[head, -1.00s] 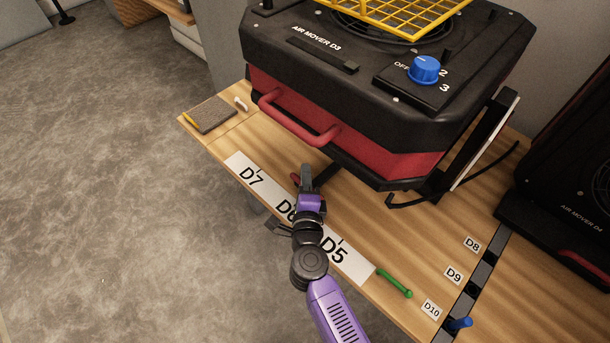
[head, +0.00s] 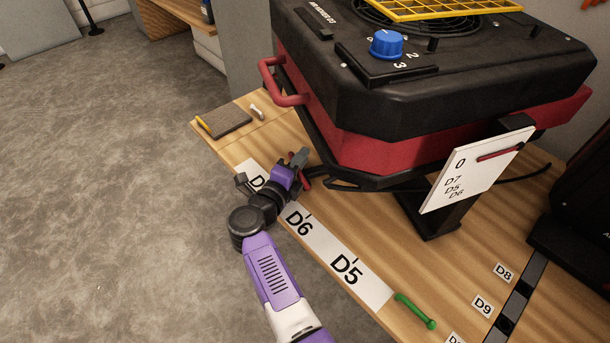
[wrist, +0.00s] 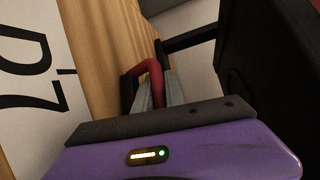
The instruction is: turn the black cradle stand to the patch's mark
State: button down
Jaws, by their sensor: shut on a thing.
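The black cradle stand (head: 436,218) stands on the wooden bench under the black and red air mover (head: 400,150). My gripper (head: 300,163) is shut on the stand's red handle (head: 304,181), low at the bench's front edge. The wrist view shows the bent red handle (wrist: 152,70) between my grey fingers (wrist: 157,95). A white label strip (head: 325,245) along the edge reads D7, D6, D5, with tick marks. My gripper is beside D7 and partly hides it in the head view. D7 (wrist: 30,75) and its tick are clear in the wrist view.
A white card (head: 470,178) on the stand lists 0, D7, D5, D6. A brown pad (head: 224,122) lies on the left bench corner. A green handle (head: 415,311) lies right of D5. Another black machine (head: 580,220) is at right. Grey floor (head: 110,200) is open at left.

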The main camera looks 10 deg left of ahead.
jog(key=shift+w+a+f+h+b, duration=0.1)
jog(key=shift+w+f+h+b, duration=0.05)
jog(key=shift+w+h+b, duration=0.3)
jog(key=c, duration=1.7)
grip_release()
jog(key=shift+a, duration=0.1)
jog(key=p+v, duration=0.4)
jog(key=v, duration=0.3)
jog(key=shift+s+r, duration=0.2)
jog(key=shift+s, duration=0.2)
jog(key=shift+a, duration=0.1)
